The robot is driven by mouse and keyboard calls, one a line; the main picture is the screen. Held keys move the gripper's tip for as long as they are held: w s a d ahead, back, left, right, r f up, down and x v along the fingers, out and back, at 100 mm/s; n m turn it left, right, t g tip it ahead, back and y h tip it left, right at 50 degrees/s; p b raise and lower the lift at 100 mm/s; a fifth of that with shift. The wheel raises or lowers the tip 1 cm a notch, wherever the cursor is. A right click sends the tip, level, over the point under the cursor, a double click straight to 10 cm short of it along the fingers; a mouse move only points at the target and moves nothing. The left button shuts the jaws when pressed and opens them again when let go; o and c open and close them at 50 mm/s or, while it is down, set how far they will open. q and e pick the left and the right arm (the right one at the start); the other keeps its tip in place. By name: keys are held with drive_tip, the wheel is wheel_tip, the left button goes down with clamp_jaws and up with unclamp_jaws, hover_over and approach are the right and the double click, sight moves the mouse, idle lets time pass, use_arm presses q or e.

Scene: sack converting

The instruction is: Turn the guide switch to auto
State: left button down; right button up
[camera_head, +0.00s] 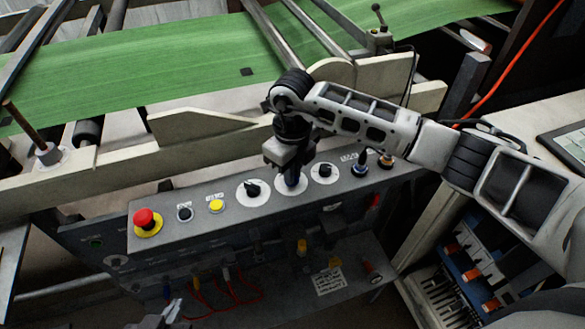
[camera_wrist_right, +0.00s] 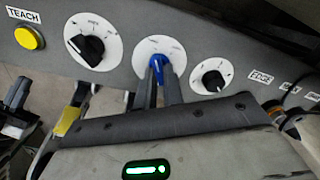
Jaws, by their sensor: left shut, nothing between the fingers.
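A blue selector knob (camera_wrist_right: 158,62) on a round white dial (camera_wrist_right: 150,47) sits in the sloped grey control panel (camera_head: 225,193). My right gripper (camera_head: 291,178) comes down over this knob from above. In the right wrist view, its two narrow fingers (camera_wrist_right: 160,82) stand close on either side of the knob, shut on it. The dial's lettering is too small to read, and the fingers cover its lower part. In the head view the gripper hides part of the knob. My left gripper (camera_head: 165,318) shows only in part at the bottom edge, shut and away from the panel.
A black selector (camera_head: 253,189) is left of the blue knob and another (camera_head: 324,172) is right of it. A yellow button (camera_head: 216,206) and a red emergency button (camera_head: 145,220) are further left. A beige rail (camera_head: 215,131) and green sheet (camera_head: 150,75) lie behind.

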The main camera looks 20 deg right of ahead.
clamp_jaws()
drive_tip(key=m, duration=0.6)
drive_tip(key=shift+a, duration=0.1)
drive_tip(key=m, duration=0.5)
drive_tip(key=shift+a+m+p, duration=0.1)
drive_tip(key=shift+m+p, duration=0.2)
drive_tip(key=shift+m, duration=0.1)
idle(0.3)
drive_tip(key=o, duration=0.6)
unclamp_jaws()
wheel_tip(320, 180, up, 16)
drive_tip(key=shift+r+b, duration=0.1)
drive_tip(key=shift+b, duration=0.6)
